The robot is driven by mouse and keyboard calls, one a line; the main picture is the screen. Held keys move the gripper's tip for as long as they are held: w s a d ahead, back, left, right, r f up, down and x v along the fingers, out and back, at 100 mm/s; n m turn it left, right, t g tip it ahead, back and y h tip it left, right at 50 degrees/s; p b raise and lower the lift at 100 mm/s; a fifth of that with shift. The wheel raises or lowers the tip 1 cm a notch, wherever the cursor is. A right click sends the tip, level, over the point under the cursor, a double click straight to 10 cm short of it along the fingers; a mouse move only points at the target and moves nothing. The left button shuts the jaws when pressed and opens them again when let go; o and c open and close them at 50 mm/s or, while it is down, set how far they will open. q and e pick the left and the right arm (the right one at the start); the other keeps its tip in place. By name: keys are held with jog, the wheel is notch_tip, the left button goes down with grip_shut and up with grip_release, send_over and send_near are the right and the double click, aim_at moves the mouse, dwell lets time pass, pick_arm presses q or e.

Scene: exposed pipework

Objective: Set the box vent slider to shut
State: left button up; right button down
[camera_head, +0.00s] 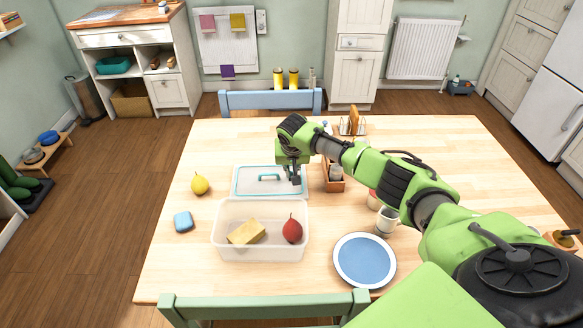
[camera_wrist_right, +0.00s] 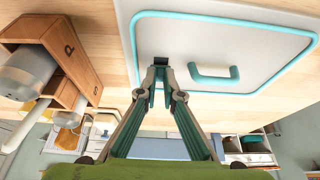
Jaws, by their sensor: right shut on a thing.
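The box lid (camera_head: 262,188) lies flat on the table behind the open clear box (camera_head: 232,208). The lid is pale with a teal rim and a teal handle (camera_head: 268,178); it also fills the top of the right wrist view (camera_wrist_right: 230,35). My right gripper (camera_head: 296,180) reaches down to the lid's right part. My left gripper is not in view.
The box holds a yellow block (camera_head: 246,232) and a red pear-shaped fruit (camera_head: 292,230). A wooden caddy (camera_head: 334,184) stands close right of the lid. A yellow pear (camera_head: 200,184), blue sponge (camera_head: 183,222), mug (camera_head: 386,220) and blue plate (camera_head: 365,260) stand around.

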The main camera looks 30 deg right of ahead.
jog(key=shift+s+a+r+p, duration=0.1)
jog(key=shift+s+a+p, duration=0.15)
jog(key=shift+s, duration=0.25)
jog(key=shift+s+a+r+p, duration=0.1)
jog(key=shift+s+a, duration=0.25)
jog(key=shift+s, duration=0.1)
jog(key=shift+w+d+f, duration=0.1)
jog(key=shift+w+f, duration=0.1)
jog(key=shift+f, duration=0.05)
jog(key=c, duration=2.2)
grip_release()
jog(key=shift+o, duration=0.2)
jog(key=shift+r, duration=0.25)
jog(key=v, duration=1.1)
jog(key=shift+r, duration=0.35)
jog(key=shift+s, duration=0.15)
